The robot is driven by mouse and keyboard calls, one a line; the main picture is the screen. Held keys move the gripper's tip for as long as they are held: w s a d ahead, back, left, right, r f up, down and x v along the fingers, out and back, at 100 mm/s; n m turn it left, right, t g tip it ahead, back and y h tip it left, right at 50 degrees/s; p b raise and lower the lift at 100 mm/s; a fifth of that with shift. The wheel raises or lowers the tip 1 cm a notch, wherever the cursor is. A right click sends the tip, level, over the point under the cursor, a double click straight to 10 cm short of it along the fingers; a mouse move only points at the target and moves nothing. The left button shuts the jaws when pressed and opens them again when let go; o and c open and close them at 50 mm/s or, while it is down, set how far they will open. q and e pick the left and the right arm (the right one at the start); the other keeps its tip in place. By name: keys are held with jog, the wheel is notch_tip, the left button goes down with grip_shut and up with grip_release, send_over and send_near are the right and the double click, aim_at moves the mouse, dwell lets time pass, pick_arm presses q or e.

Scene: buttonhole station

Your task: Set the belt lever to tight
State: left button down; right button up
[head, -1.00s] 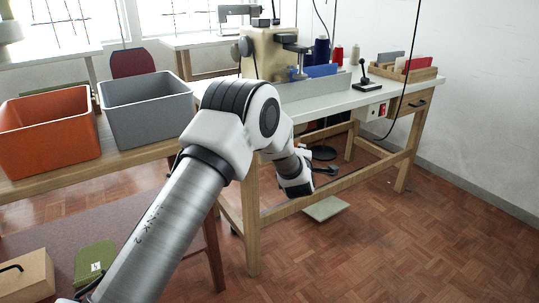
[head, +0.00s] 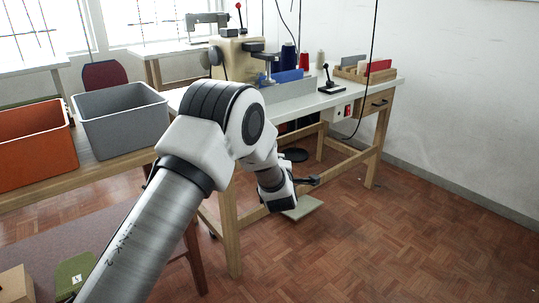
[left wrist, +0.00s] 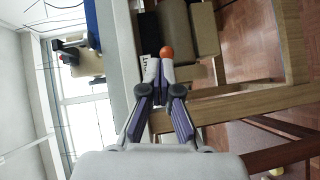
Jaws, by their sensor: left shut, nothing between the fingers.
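An orange ball knob (left wrist: 167,52) shows just beyond my left fingertips in the left wrist view, in front of a grey-brown box under the table; it may be the belt lever's end, but its shaft is hidden. My left gripper (left wrist: 159,76) is shut and empty; I cannot tell if it touches the knob. In the head view my left gripper (head: 315,181) is low, beside the sewing table's underside. A red-knobbed lever (head: 239,14) stands on the beige sewing machine (head: 233,62). A black lever (head: 327,80) stands upright on the tabletop. My right gripper is out of view.
The sewing table (head: 315,101) has wooden legs and rails close to my left arm. A grey bin (head: 120,120) and an orange bin (head: 30,145) stand on a wooden bench at left. A dark cable hangs before the table. The floor at right is clear.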

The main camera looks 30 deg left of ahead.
pick_arm(q)
jog(key=d, duration=0.1)
jog(key=s+d, duration=0.1)
jog(key=d, duration=0.1)
jog(key=s+d, duration=0.1)
jog(key=shift+d+r+p, duration=0.15)
jog(key=shift+p, duration=0.25)
